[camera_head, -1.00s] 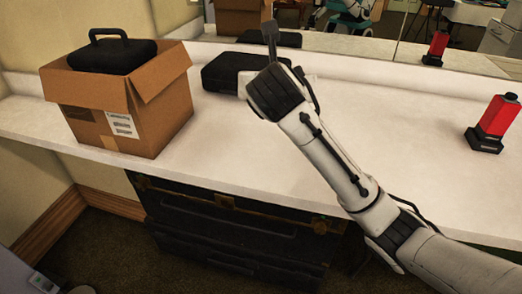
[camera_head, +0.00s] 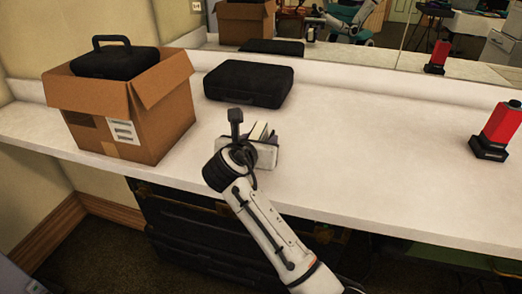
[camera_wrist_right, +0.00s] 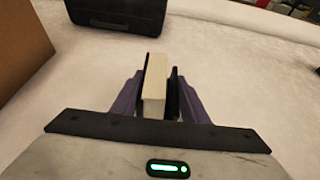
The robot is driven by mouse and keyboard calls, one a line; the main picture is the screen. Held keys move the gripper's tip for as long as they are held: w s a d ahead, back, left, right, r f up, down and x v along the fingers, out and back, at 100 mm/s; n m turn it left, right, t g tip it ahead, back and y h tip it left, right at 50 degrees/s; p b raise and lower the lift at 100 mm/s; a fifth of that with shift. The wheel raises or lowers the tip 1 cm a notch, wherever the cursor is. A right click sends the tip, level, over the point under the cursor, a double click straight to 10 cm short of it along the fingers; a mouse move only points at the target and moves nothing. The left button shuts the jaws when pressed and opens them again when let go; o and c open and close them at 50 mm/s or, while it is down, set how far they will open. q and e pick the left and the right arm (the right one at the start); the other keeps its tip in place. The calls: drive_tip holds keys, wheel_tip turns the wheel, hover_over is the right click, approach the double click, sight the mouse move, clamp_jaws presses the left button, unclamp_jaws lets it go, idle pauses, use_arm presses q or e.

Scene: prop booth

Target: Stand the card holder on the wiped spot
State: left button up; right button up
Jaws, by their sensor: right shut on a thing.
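The card holder (camera_head: 262,152) is a small pale block with dark sides, seen past my right wrist in the head view. My right gripper (camera_head: 248,142) is shut on it, over the counter between the cardboard box and the open stretch on the right. In the right wrist view the card holder (camera_wrist_right: 154,85) stands upright between the two fingers of my gripper (camera_wrist_right: 157,95). I cannot tell whether its base touches the counter. No wiped spot can be told apart on the white counter (camera_head: 370,170). My left gripper is not in view.
A cardboard box (camera_head: 160,125) with a black case (camera_head: 115,63) in it stands at the left. Another black case (camera_head: 248,83) lies behind my gripper. A red and black prop (camera_head: 500,125) stands far right. A mirror (camera_head: 350,45) runs along the back. Counter centre is clear.

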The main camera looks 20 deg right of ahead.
wheel_tip(320, 180, down, 3)
drive_tip(key=shift+r, duration=0.2)
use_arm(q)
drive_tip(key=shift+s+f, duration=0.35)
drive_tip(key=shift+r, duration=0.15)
use_arm(e)
drive_tip(key=o, duration=1.2)
drive_tip(key=shift+f, duration=0.2)
drive_tip(key=shift+c, duration=0.2)
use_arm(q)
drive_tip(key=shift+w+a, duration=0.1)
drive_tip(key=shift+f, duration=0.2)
use_arm(e)
drive_tip(key=shift+r, duration=0.1)
